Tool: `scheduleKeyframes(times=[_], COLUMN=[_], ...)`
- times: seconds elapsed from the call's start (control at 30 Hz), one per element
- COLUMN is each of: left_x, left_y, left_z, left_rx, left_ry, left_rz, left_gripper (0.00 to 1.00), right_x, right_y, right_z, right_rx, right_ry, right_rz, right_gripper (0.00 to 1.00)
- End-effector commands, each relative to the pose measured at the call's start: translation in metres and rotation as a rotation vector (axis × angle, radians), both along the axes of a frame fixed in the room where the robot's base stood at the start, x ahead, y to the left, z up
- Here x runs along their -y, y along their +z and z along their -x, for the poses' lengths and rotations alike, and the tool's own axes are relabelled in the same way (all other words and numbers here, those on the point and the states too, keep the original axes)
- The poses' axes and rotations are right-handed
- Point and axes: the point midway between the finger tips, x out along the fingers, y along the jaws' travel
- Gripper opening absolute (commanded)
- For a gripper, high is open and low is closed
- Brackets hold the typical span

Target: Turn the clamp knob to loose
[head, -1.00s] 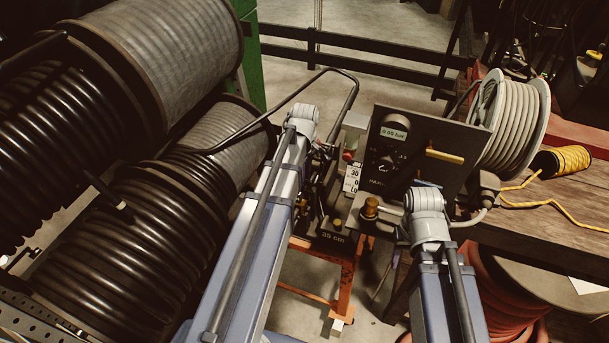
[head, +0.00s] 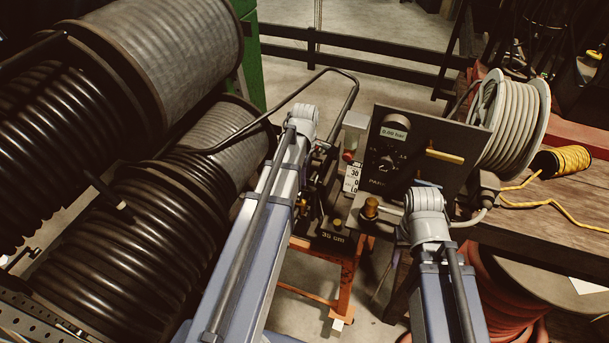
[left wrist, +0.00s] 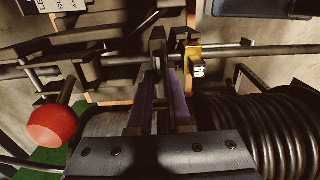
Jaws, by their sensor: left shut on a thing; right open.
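My left gripper (left wrist: 160,80) shows in the left wrist view, its two purplish fingers shut on a dark upright piece (left wrist: 157,42) that looks like the clamp knob. Its marking and turned position cannot be read. In the head view my left arm reaches the dark clamp mechanism (head: 318,185), and the wrist hides most of the grip. A white scale label (head: 352,180) stands just right of it. My right gripper (head: 428,184) is open by the front of the dark gauge panel (head: 450,135), mostly hidden behind its own wrist.
Big black hose reels (head: 130,230) fill the left side. A red ball knob (left wrist: 52,125) sits left of the left fingers. A brass fitting (head: 370,207) is between my arms. A pale hose reel (head: 515,125) and yellow cord (head: 560,160) lie on the wooden bench (head: 545,225) at right.

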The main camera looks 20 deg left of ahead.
Motion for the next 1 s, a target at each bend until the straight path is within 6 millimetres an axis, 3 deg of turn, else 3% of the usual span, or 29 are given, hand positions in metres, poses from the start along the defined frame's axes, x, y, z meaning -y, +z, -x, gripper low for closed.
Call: scheduleKeyframes(times=[0.13, 0.17, 0.4, 0.77, 1.0], left_x=[0.000, 0.000, 0.000, 0.000, 0.000], left_y=[0.000, 0.000, 0.000, 0.003, 0.021], left_z=[0.000, 0.000, 0.000, 0.000, 0.000], left_rx=[0.000, 0.000, 0.000, 0.000, 0.000], left_ry=[0.002, 0.002, 0.001, 0.000, 0.000], left_rz=[0.000, 0.000, 0.000, 0.000, 0.000], left_gripper=[0.00, 0.20, 0.47, 0.47, 0.47], right_x=[0.000, 0.000, 0.000, 0.000, 0.000], right_y=[0.000, 0.000, 0.000, 0.003, 0.021], right_z=[0.000, 0.000, 0.000, 0.000, 0.000], right_rx=[0.000, 0.000, 0.000, 0.000, 0.000], right_ry=[0.000, 0.000, 0.000, 0.000, 0.000], right_rz=[0.000, 0.000, 0.000, 0.000, 0.000], right_gripper=[0.50, 0.50, 0.50, 0.50, 0.50])
